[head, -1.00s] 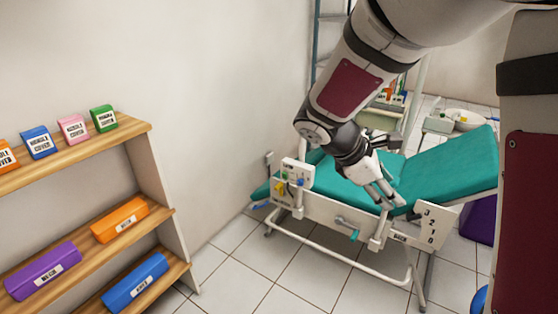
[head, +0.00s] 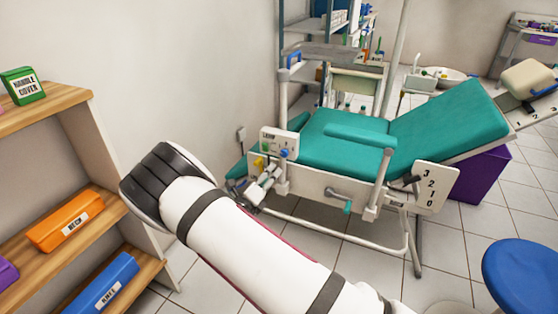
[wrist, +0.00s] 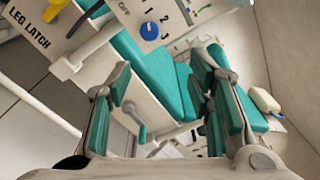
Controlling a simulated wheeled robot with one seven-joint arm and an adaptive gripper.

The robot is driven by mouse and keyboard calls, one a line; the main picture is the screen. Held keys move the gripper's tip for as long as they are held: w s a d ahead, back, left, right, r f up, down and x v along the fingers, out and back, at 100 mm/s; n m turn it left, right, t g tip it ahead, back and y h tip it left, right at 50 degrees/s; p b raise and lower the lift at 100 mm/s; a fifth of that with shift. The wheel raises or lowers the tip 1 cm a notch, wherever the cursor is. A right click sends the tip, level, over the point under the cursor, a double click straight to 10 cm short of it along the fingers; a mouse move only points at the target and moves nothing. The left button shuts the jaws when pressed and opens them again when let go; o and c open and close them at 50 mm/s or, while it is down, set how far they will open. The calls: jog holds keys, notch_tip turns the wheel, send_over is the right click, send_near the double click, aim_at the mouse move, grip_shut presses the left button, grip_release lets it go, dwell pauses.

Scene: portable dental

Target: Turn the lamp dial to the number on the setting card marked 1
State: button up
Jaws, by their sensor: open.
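A blue dial (head: 284,153) sits on a white panel (head: 270,138) at the left end of the teal dental chair. In the wrist view the dial (wrist: 150,31) shows large at the top, with OFF, 1, 2 and 3 printed beside it. I cannot tell where it points. My gripper (head: 264,186) is just below the panel in the head view, partly hidden by my own arm. In the wrist view my gripper (wrist: 163,76) is open and empty, apart from the dial. I cannot make out a setting card marked 1.
A yellow lever (wrist: 55,9) labelled LEG LATCH is near the dial. A crank (head: 340,197) and a 3-2-1-0 plate (head: 436,188) are on the chair's side. Shelves (head: 100,205) stand left; a blue stool (head: 522,275) is right. Floor between is partly clear.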

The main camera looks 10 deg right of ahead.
jog(key=f, duration=0.1)
jog(key=n+b, duration=0.1)
jog(key=b, duration=0.3)
send_near(283, 154)
jog(key=shift+t, duration=0.3)
jog(key=x, duration=0.8)
jog(key=shift+d+f, duration=0.25)
jog(key=shift+c, duration=0.4)
grip_shut()
